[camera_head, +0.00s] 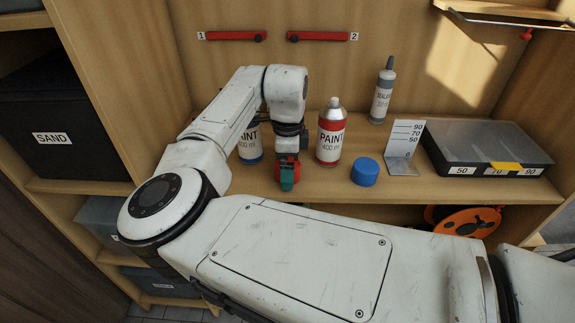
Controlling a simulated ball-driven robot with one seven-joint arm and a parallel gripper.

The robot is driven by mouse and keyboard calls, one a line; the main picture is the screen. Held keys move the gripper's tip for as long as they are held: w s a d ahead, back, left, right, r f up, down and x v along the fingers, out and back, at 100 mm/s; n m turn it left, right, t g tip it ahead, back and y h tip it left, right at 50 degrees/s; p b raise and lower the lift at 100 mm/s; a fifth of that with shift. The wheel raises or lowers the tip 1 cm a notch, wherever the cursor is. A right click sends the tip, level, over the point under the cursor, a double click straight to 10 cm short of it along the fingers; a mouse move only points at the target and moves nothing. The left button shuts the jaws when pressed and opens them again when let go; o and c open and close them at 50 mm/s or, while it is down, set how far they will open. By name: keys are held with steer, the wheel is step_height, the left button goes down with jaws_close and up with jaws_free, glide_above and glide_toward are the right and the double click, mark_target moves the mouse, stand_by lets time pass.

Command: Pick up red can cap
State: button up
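My gripper (287,179) points down over the front of the shelf, left of the red paint can. Red (283,161) and green parts show at its end. I cannot tell whether that red is the red can cap or part of the gripper, nor whether the fingers are open or shut. The red-banded paint can (330,138) stands upright with its silver top bare. A blue cap (364,172) lies on the shelf to its right. A blue-banded paint can (250,148) stands behind my arm, its top hidden.
A sealant tube (381,98) stands at the back, and an angled height gauge (404,145) beside a lidded case (487,144). Two red holders (236,36) (318,36) hang on the back panel. An orange reel (464,221) sits below the shelf.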

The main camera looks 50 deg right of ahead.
steer(key=shift+c, duration=0.4)
steer(key=c, duration=1)
steer(key=shift+o, duration=0.2)
